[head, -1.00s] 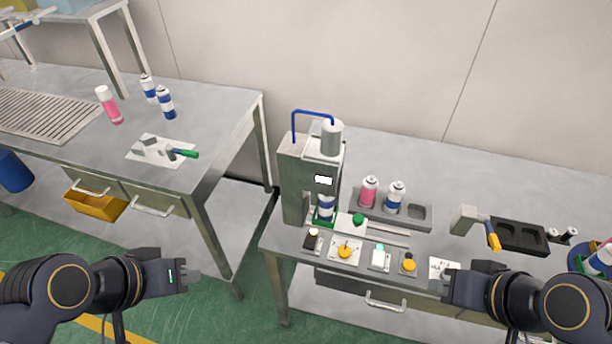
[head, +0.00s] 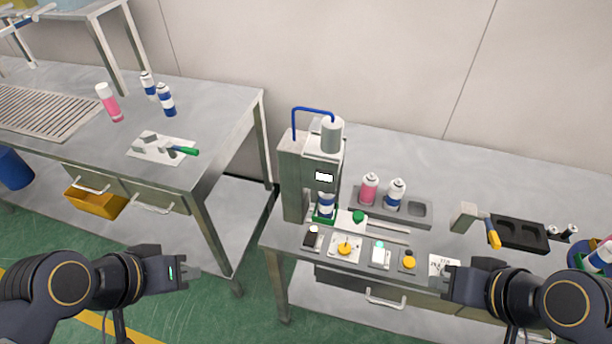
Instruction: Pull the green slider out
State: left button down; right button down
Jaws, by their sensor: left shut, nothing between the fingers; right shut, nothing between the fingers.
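The crimping machine (head: 293,178) stands at the left end of the right-hand table. A blue-and-white can (head: 326,204) stands upright under its head, in a green holder (head: 322,218) at the machine's base. A round green knob (head: 359,216) sits on a white plate just right of the holder, by two metal rails (head: 385,226). My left gripper (head: 188,272) is shut and empty, over the floor left of this table. My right gripper (head: 446,283) is shut and empty, at the table's front edge, right of and nearer than the green knob. Neither touches anything I can see.
Small control boxes (head: 345,248) line the table front. A grey tray (head: 425,221) holds a pink can (head: 369,188) and a blue-and-white can (head: 395,194). A yellow-handled tool (head: 493,236) and black tray (head: 520,235) lie to the right. An open yellow drawer (head: 96,204) is at left.

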aim_at(354, 223)
jog(key=l+u, duration=0.25)
jog(key=u, duration=0.15)
jog(key=k+l+u, duration=0.1)
jog(key=l+u, duration=0.15)
jog(key=u, duration=0.15)
jog(key=k+l+u, duration=0.1)
jog(key=l+u, duration=0.15)
jog(key=u, duration=0.15)
